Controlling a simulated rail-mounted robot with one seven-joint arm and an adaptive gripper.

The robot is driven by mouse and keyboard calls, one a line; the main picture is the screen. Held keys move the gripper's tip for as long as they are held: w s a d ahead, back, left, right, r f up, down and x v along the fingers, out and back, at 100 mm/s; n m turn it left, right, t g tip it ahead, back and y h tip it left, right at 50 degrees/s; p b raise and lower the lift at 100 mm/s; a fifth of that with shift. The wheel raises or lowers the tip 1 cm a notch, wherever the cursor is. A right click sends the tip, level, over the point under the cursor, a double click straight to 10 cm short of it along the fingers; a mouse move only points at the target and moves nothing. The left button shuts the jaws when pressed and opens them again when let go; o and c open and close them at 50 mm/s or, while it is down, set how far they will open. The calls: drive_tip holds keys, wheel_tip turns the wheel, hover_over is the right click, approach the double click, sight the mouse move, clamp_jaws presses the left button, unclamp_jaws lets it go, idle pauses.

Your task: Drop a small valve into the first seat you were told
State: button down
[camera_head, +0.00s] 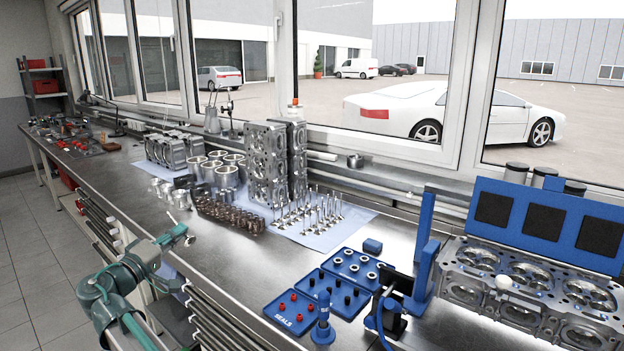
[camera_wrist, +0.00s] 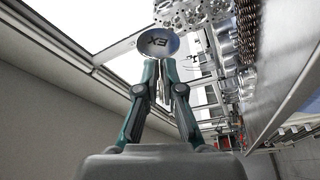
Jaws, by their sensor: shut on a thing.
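My gripper (camera_head: 172,240) is at the left front of the bench in the head view, its teal fingers closed on a valve (camera_head: 189,240). In the wrist view, the fingertips (camera_wrist: 161,72) pinch the valve just behind its round grey disc (camera_wrist: 158,42), which faces the camera and is marked "EX". The cylinder head (camera_head: 560,290) with large round chambers lies at the right, far from my gripper. A white ball-like marker (camera_head: 503,283) shows over it. Several valves (camera_head: 310,212) stand upright on a pale blue sheet mid-bench.
A blue tray marked "SEALS" (camera_head: 290,322), other blue trays, a blue post (camera_head: 422,250) and a black-and-blue tool (camera_head: 390,310) stand between the valves and the cylinder head. A blue panel (camera_head: 545,220) rises behind the head. Upright engine parts (camera_head: 268,165) stand near the window. Bare bench lies centre-left.

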drive_tip(key=shift+n+g+h+p, duration=0.2)
drive_tip(key=shift+n+g+p, duration=0.9)
drive_tip(key=shift+n+p, duration=2.6)
drive_tip(key=shift+n+g+h+p, duration=0.2)
drive_tip(key=shift+n+g+p, duration=0.9)
drive_tip(key=shift+n+p, duration=2.6)
drive_tip(key=shift+n+g+h+p, duration=0.2)
drive_tip(key=shift+n+g+p, duration=0.9)
drive_tip(key=shift+n+p, duration=2.55)
drive_tip(key=shift+m+p, duration=0.95)
drive_tip(key=shift+d+f+b, duration=0.1)
drive_tip(key=shift+b, duration=0.2)
